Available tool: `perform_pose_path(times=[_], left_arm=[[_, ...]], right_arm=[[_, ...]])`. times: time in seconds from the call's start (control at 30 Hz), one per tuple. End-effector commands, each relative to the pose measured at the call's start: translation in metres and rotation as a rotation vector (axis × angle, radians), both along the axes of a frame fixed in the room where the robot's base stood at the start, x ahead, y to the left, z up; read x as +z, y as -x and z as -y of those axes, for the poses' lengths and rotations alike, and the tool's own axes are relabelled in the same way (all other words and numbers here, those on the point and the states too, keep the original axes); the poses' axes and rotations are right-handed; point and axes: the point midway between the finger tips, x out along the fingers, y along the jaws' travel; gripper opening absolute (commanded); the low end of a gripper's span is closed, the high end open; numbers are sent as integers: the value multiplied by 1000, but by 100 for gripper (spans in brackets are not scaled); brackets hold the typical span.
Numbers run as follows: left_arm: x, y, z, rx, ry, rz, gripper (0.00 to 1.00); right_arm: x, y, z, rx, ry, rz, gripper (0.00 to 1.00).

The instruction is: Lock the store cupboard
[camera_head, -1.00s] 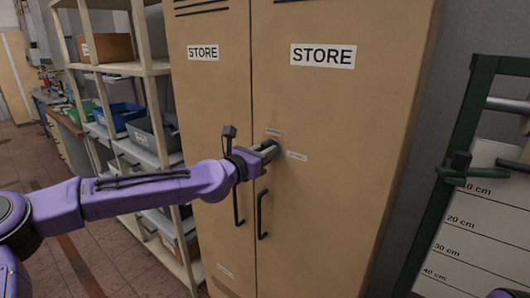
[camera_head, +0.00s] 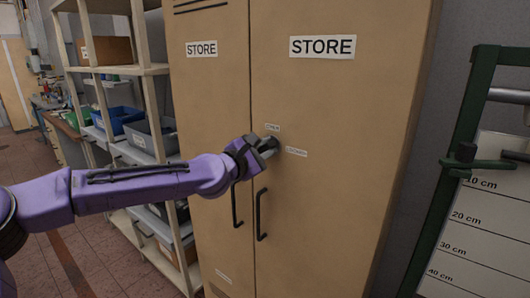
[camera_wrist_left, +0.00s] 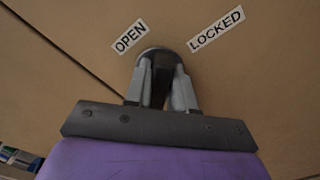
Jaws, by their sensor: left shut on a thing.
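The tan store cupboard (camera_head: 330,110) has two closed doors, each with a STORE label and a black handle. My left gripper (camera_head: 269,146) is at the right door, near the seam, shut on a dark lock knob (camera_wrist_left: 160,55). In the left wrist view both fingers of the left gripper (camera_wrist_left: 162,88) flank the knob, covering most of it. The OPEN label (camera_head: 272,127) is above the knob and the LOCKED label (camera_head: 296,152) is to its right. Both labels look tilted in the left wrist view. The knob's pointer direction cannot be made out. My right gripper is out of view.
A shelf rack (camera_head: 150,72) with blue and grey bins stands left of the cupboard. A green frame (camera_head: 464,120) with a board marked in cm stands at the right. The floor (camera_head: 85,258) at lower left looks clear.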

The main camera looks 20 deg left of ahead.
Motion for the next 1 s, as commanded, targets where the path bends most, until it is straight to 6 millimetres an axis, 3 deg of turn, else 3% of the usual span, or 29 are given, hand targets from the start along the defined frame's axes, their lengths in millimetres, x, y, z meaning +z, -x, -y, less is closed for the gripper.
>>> perform_pose_path(times=[0.6,1.0], left_arm=[[-4,1,1,0,-506,183,0],[-4,1,1,0,-660,239,0]], right_arm=[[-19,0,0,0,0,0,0],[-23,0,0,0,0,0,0]])
